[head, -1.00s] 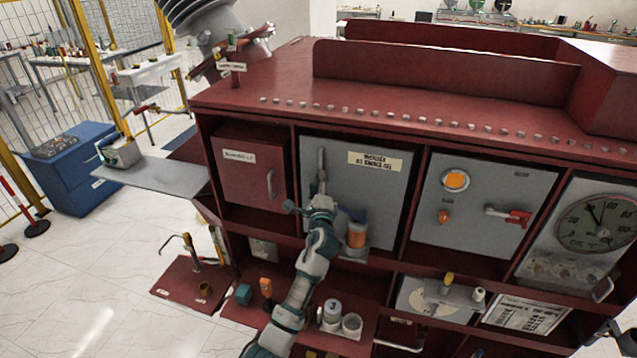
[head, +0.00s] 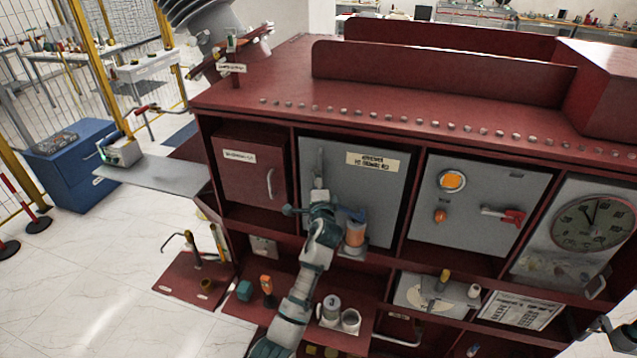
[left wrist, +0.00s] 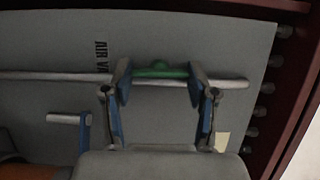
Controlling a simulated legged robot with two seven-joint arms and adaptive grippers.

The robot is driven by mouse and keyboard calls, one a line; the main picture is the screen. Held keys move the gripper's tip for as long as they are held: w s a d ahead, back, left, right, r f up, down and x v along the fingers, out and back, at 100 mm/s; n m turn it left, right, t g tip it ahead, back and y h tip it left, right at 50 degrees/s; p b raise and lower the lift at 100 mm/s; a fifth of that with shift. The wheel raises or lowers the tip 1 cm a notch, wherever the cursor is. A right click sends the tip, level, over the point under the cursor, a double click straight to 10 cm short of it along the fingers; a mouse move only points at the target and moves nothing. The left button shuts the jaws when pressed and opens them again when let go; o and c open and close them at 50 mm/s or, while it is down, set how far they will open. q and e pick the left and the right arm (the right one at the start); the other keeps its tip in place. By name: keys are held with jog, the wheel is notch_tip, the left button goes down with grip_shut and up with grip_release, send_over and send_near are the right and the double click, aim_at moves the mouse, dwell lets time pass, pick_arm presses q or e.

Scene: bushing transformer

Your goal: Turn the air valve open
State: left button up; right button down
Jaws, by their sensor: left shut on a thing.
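The air valve shows in the left wrist view as a green handle (left wrist: 160,71) on a thin grey pipe (left wrist: 50,76), with partly hidden "AIR VA" lettering (left wrist: 101,55) on the panel beside it. In the head view the grey pipe (head: 319,165) runs down the grey panel (head: 378,190) to my left gripper (head: 322,205), which hides the handle. My left gripper's fingers (left wrist: 160,80) sit on either side of the green handle, shut on it. Part of my right arm's end (head: 607,335) shows at the lower right edge; its fingers are not clear.
To the right are a panel with a red handle (head: 510,216) and a round gauge (head: 592,222). A red door (head: 250,172) is to the left. Lower shelves hold small loose items.

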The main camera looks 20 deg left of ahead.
pick_arm(q)
jog(key=shift+f, duration=0.15)
jog(key=o, duration=1.2)
jog(key=shift+a, duration=0.15)
jog(key=shift+c, duration=0.2)
jog(key=v, duration=1.2)
